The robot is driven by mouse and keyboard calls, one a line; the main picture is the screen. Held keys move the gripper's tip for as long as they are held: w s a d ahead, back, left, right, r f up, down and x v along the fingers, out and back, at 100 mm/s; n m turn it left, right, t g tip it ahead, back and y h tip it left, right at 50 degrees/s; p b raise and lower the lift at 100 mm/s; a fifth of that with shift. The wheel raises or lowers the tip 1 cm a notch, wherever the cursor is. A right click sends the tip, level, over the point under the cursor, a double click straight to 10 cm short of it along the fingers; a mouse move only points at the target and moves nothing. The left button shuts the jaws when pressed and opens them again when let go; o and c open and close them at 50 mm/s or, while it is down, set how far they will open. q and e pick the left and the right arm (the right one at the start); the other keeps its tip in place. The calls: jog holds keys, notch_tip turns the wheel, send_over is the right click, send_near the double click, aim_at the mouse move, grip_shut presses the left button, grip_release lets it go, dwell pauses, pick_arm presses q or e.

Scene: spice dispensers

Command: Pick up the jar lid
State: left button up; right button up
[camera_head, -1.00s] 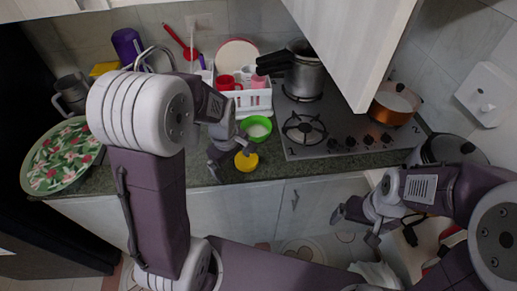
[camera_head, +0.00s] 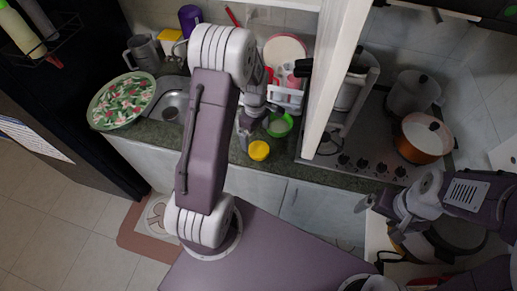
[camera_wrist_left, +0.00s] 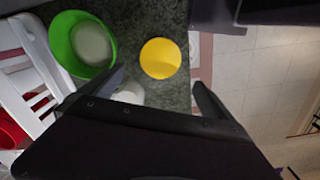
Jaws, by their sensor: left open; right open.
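A round yellow lid (camera_head: 259,150) sits on the dark counter near its front edge. It also shows from above as a yellow disc in the left wrist view (camera_wrist_left: 160,58). My left gripper (camera_wrist_left: 158,84) is open, with its fingers spread on the near side of the yellow disc. The space between the fingers is empty. In the head view my left gripper (camera_head: 246,138) is just left of the yellow lid. A small white object (camera_wrist_left: 130,93) shows partly beside the left finger, cut off by the gripper body. My right gripper (camera_head: 378,210) is open at the right, in front of the cabinets.
A green bowl (camera_head: 279,124) with something pale inside stands right behind the lid. A white rack (camera_head: 286,97) with red cups is behind it. A cabinet door (camera_head: 330,75) hangs in front of the stove. A floral bowl (camera_head: 122,101) is at the left.

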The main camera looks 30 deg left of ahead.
aim_at(259, 149)
pick_arm(q)
jog(key=shift+w+d+f, duration=0.1)
jog(key=shift+d+f, duration=0.1)
jog(key=shift+f, duration=0.35)
jog(key=shift+w+d+f, duration=0.1)
jog(key=shift+d+f, duration=0.05)
jog(key=shift+f, duration=0.6)
jog(key=shift+s+f+p, duration=0.1)
jog(key=shift+f+p, duration=0.1)
jog(key=shift+p, duration=0.15)
jog(key=f, duration=0.1)
jog(key=f+p, duration=0.1)
jog(key=f, duration=0.2)
jog(key=shift+s+d, duration=0.2)
jog(key=shift+d, duration=0.05)
jog(key=shift+w+f, duration=0.2)
jog(key=shift+f, duration=0.2)
jog(key=shift+s, duration=0.15)
jog(key=c, duration=1.4)
jog(key=shift+r, duration=0.1)
jog(key=shift+c, duration=0.8)
pick_arm(e)
notch_tip(259, 149, up, 2)
jog(key=shift+w+d+r, duration=0.1)
jog(key=shift+w+d, duration=0.05)
